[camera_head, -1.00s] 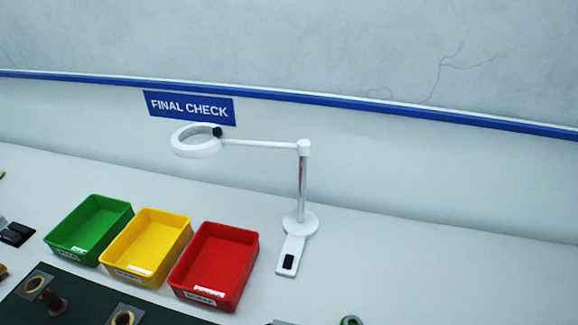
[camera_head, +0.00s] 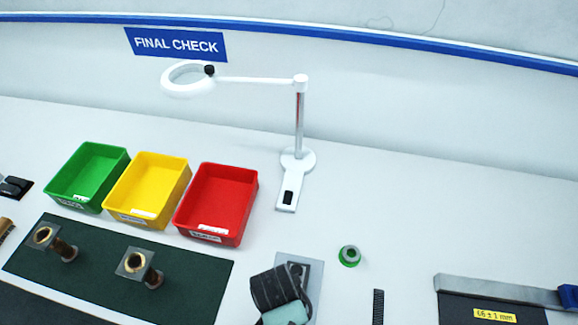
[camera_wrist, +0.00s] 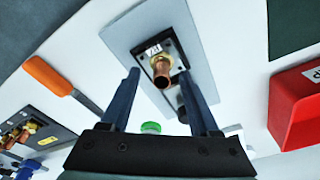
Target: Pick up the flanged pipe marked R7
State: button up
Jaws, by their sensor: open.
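In the wrist view a copper-coloured pipe (camera_wrist: 161,72) stands on a dark square plate with a small white label (camera_wrist: 153,50). The label's mark is too small and tilted to read surely. My gripper (camera_wrist: 158,76) is open, its two dark fingers on either side of the pipe in the picture, with no contact visible. The pipe's dark plate lies on a grey plate (camera_wrist: 192,45). In the head view two more flanged pipes lie on a dark green mat, one at the left (camera_head: 62,245) and one at the right (camera_head: 140,268); no marks are readable.
Green (camera_head: 88,178), yellow (camera_head: 147,190) and red (camera_head: 216,205) bins stand behind the mat. A white magnifier lamp (camera_head: 299,130) stands right of them. A green ring (camera_head: 349,256) and a caliper-like tool (camera_head: 500,288) lie to the right. An orange-handled tool (camera_wrist: 48,75) shows in the wrist view.

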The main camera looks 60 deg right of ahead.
jog(key=shift+w+d+f, duration=0.1)
jog(key=shift+d+f, duration=0.05)
jog(key=shift+f, duration=0.55)
jog(key=shift+d+f, duration=0.1)
jog(key=shift+f, duration=0.55)
grip_shut()
jog(key=shift+r, duration=0.1)
dwell(0.3)
